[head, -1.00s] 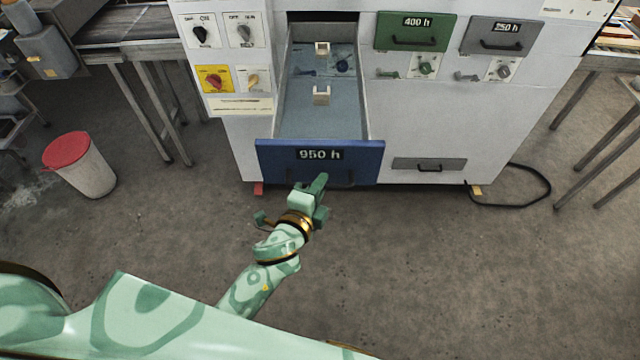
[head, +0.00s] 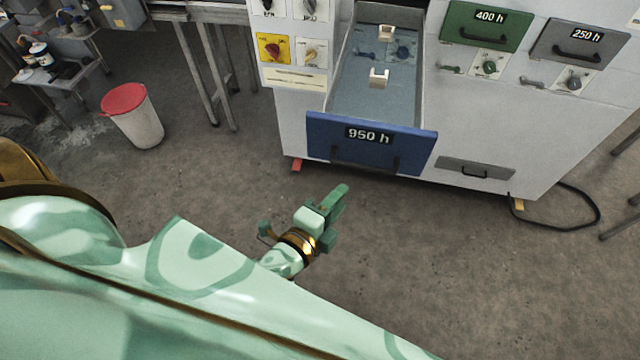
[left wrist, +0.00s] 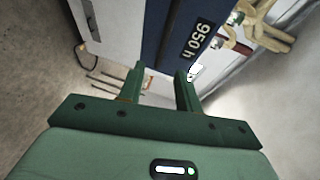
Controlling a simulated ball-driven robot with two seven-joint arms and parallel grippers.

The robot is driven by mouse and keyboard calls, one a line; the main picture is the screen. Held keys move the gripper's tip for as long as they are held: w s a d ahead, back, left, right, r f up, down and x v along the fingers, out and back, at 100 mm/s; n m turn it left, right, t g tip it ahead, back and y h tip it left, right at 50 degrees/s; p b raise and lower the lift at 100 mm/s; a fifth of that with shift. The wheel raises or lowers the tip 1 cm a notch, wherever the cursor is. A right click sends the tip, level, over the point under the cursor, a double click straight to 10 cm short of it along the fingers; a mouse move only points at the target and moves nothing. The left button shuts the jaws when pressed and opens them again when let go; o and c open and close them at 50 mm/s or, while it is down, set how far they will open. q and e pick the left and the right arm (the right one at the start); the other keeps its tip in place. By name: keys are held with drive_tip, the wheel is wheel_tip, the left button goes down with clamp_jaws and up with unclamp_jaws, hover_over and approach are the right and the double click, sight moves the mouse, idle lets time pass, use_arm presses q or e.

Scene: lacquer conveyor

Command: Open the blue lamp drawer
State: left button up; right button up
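The blue lamp drawer (head: 370,146), marked 950 h, is pulled well out of the white cabinet. Its grey interior shows from above, with small cream-coloured holders inside. Its dark handle (head: 364,163) is on the lower front. My left gripper (head: 336,197) is below and in front of the drawer, apart from the handle. In the left wrist view the two green fingers (left wrist: 160,82) are spread with nothing between them, and the blue front (left wrist: 178,38) is beyond them. My right gripper is not in view.
A green 400 h drawer (head: 486,27) and a grey 250 h drawer (head: 581,44) are shut to the right. A white bin with a red lid (head: 124,98) stands at left. A black cable (head: 580,215) lies at right. The floor before the cabinet is clear.

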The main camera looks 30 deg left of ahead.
use_arm(q)
drive_tip(key=b+v, duration=0.1)
drive_tip(key=v, duration=0.5)
idle(0.3)
drive_tip(key=s+f+n+g+b, duration=0.2)
drive_tip(key=s+f+n+g, duration=0.1)
drive_tip(key=f, duration=1.2)
drive_tip(key=s+f+n+g+b, duration=0.3)
drive_tip(key=f+g, duration=0.1)
drive_tip(key=f, duration=1.1)
drive_tip(key=s+a+f+n+g+y+b, duration=0.1)
drive_tip(key=s+a+f+n+g, duration=0.3)
drive_tip(key=s+f, duration=0.6)
drive_tip(key=s+a+f+n+g+y+b, duration=0.1)
drive_tip(key=s+a+f+n+g, duration=0.3)
drive_tip(key=s+f, duration=0.6)
drive_tip(key=shift+a+f+n+b, duration=0.5)
drive_tip(key=shift+a+f+b, duration=0.2)
drive_tip(key=shift+a+f, duration=0.4)
